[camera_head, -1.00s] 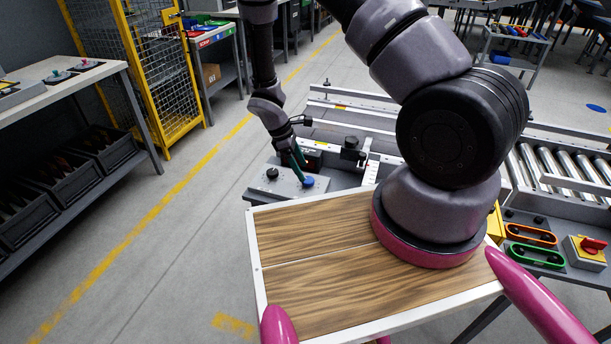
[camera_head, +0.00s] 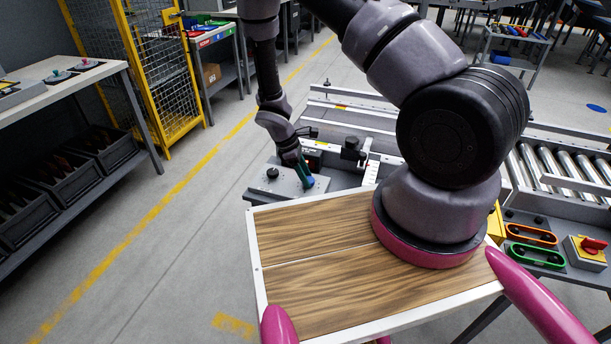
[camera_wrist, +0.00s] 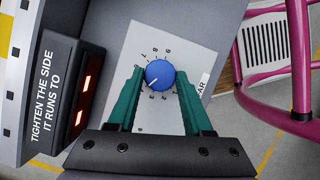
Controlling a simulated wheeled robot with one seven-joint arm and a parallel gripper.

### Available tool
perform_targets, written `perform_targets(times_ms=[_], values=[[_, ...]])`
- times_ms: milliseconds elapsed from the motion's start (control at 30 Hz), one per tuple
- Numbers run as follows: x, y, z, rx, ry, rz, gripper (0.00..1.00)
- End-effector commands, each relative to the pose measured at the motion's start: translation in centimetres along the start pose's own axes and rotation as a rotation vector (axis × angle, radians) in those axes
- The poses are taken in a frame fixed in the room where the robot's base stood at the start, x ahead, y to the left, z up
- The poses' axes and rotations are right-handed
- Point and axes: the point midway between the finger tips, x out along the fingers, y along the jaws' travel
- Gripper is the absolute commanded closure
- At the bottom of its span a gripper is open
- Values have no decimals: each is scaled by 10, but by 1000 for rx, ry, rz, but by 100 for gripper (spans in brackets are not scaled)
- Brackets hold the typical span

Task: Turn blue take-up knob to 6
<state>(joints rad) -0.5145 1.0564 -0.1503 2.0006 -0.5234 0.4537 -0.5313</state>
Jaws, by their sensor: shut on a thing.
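The blue take-up knob (camera_wrist: 160,73) sits on a pale dial plate (camera_wrist: 150,120) with small numbers around it. Its white pointer line aims to the lower left, past the 3 mark; the exact number there is hard to read beside the left finger. My gripper (camera_wrist: 160,76) has its green fingers on both sides of the knob, shut on it. In the head view my gripper (camera_head: 304,176) reaches down to the grey control box (camera_head: 262,186), and the knob's blue edge (camera_head: 309,182) barely shows behind a finger.
A black knob (camera_head: 272,173) is on the same box. A roller conveyor (camera_head: 565,165) lies to the right.

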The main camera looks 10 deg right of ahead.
Motion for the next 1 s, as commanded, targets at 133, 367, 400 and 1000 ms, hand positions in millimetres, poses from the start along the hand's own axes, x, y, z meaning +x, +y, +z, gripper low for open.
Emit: perform_targets(times_ms=[133, 367, 400, 1000], values=[[0, 1, 0, 25, 1, -10, 100], [0, 2, 0, 135, 2, -56, 100], [0, 3, 0, 162, 1, -67, 100], [1, 7, 2, 670, 2, -277, 100]])
